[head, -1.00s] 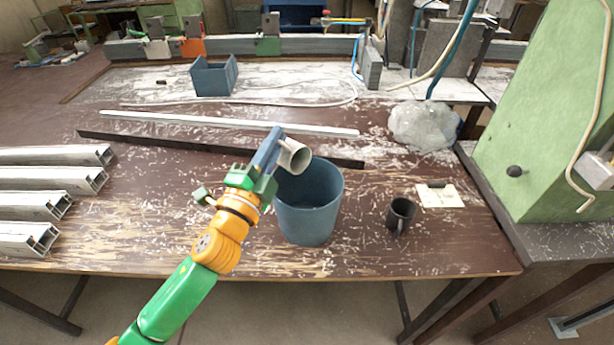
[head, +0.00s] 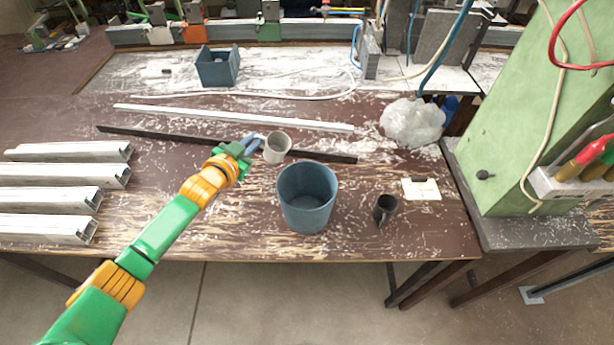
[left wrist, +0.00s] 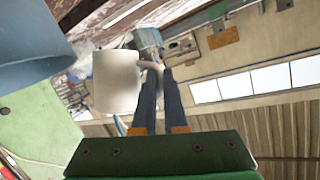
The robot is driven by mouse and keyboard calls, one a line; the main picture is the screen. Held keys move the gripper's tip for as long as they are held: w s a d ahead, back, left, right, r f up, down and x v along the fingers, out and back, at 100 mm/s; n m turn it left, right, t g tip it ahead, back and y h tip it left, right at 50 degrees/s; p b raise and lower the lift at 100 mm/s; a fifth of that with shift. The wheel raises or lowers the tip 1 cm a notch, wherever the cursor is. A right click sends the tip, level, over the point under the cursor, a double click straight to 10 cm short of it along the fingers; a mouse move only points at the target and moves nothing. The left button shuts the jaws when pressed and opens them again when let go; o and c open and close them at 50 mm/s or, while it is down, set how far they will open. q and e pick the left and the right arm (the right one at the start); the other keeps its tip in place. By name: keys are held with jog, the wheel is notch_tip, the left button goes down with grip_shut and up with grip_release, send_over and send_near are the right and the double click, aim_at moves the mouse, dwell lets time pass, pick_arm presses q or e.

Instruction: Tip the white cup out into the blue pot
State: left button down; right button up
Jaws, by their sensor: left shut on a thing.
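The white cup (head: 275,152) is held by my left gripper (head: 258,144), just beyond and left of the blue pot. The cup is close to upright, its mouth facing up. In the left wrist view the cup (left wrist: 117,82) shows its side, and the dark fingers (left wrist: 160,100) are shut on its handle. The blue pot (head: 306,210) stands upright on the bench with its mouth open; I can make out nothing distinct inside it. The pot's wall also shows in the left wrist view (left wrist: 30,45). My right gripper is not in view.
A clear plastic bag (head: 411,122) lies behind. Metal profiles (head: 60,175) lie at left; a dark bar (head: 170,137) and a pale bar (head: 230,117) cross behind the cup.

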pick_arm(q)
notch_tip(320, 180, down, 8)
jog(key=w+a+n+g+h+b, duration=0.1)
jog(key=w+a+n+b, duration=0.1)
jog(key=b, duration=1.2)
jog(key=shift+w+n+g, duration=0.15)
jog(key=shift+n+g, duration=0.25)
jog(key=shift+r, duration=0.1)
